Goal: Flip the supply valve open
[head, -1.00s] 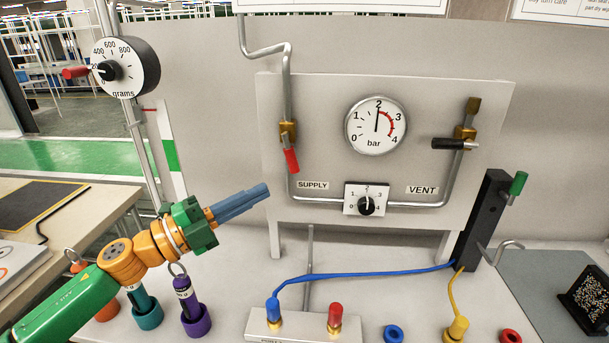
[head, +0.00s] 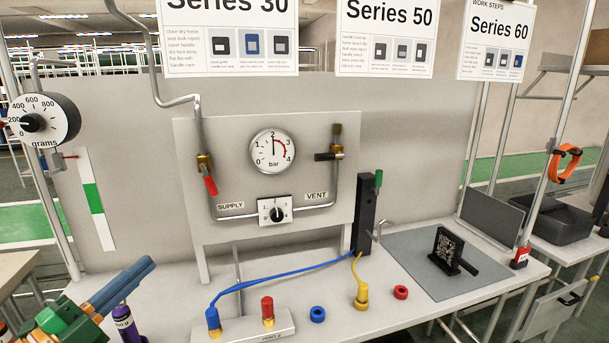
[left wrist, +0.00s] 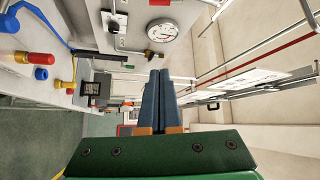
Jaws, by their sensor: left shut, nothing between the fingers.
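The supply valve (head: 204,163) is a brass body on the left pipe of the grey panel, above the SUPPLY label (head: 231,205). Its red handle (head: 210,185) points down and slightly right, close to the line of the pipe. My left gripper (head: 150,264) has blue fingers and is at the lower left of the head view, below and left of the valve and apart from it. In the left wrist view the left gripper (left wrist: 160,72) has its fingers together with nothing between them. My right gripper is in neither view.
The pressure gauge (head: 273,151) has its needle near 2. The vent valve (head: 332,156) has a black handle lying sideways. A dial (head: 275,211) sits between the labels. A purple weight (head: 126,323), a blue hose (head: 290,275) and a connector block (head: 243,329) occupy the bench front.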

